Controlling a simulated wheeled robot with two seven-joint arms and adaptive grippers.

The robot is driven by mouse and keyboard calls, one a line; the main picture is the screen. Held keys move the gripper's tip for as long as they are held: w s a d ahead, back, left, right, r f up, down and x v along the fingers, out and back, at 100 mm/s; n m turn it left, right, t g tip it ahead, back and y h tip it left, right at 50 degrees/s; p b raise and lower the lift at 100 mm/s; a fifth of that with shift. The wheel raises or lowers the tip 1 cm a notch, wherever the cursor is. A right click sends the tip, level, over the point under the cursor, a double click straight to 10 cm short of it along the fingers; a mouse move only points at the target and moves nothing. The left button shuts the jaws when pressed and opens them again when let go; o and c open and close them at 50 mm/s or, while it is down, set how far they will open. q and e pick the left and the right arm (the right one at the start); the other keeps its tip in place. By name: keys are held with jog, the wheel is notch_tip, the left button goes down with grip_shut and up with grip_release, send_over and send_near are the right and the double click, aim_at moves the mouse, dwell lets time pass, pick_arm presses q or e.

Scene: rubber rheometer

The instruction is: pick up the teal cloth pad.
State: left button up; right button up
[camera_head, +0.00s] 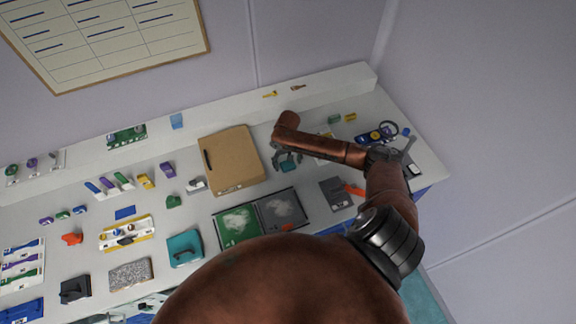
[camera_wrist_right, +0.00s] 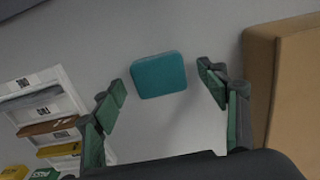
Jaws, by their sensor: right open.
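The teal cloth pad (camera_wrist_right: 158,75) lies flat on the pale bench in the right wrist view, a small rounded block. My right gripper (camera_wrist_right: 162,97) is open, with a green-padded finger on each side of the view and the pad showing between and beyond them. Nothing is held. In the head view the right gripper (camera_head: 287,160) hangs over the bench just right of the brown board, with a small teal patch of the pad (camera_head: 288,167) beneath it, partly hidden. My left gripper is out of view.
The brown board (camera_head: 230,160) lies close beside the pad; its edge (camera_wrist_right: 293,85) shows in the wrist view. A white holder with labels (camera_wrist_right: 45,105) is on the other side. Dark-framed trays (camera_head: 240,228) and a larger teal item (camera_head: 185,246) lie nearer the bench front.

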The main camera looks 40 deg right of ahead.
jog(key=shift+f, duration=0.3)
jog(key=shift+c, duration=0.4)
jog(key=c, duration=0.9)
jog(key=shift+c, duration=0.2)
jog(key=shift+r, duration=0.1)
